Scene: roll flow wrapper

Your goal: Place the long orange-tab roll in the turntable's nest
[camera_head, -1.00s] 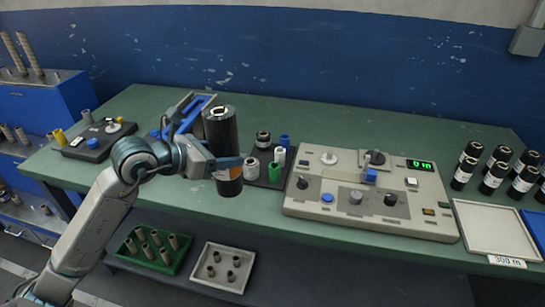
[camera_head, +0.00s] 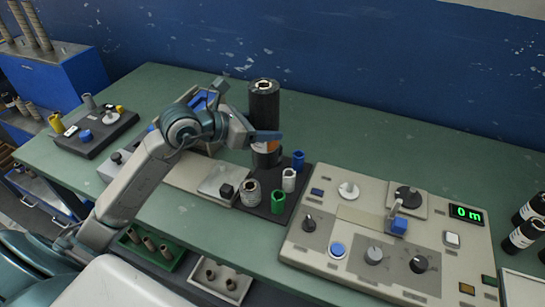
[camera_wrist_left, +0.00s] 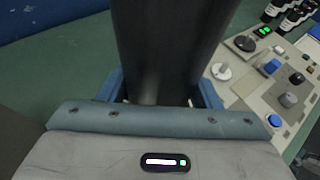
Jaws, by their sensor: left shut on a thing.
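A long black roll (camera_head: 264,102) with an orange band low on its side stands upright in my left gripper (camera_head: 264,137). The blue fingers are shut around its lower part. In the left wrist view the roll (camera_wrist_left: 166,45) fills the upper middle between the blue fingers. Its lower end shows just behind the black tray of small rolls; I cannot tell whether it touches anything. A beige machine under my left arm (camera_head: 178,177) is partly hidden by the arm. I cannot make out clearly which part is the turntable's nest. My right gripper is not in view.
The black tray (camera_head: 272,206) holds several small cores. A beige control panel (camera_head: 330,262) with knobs and a green "0 m" display (camera_head: 466,214) stands to the right. Black rolls (camera_head: 525,236) stand at the right edge. A dark device (camera_head: 95,137) sits at left. The back table is clear.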

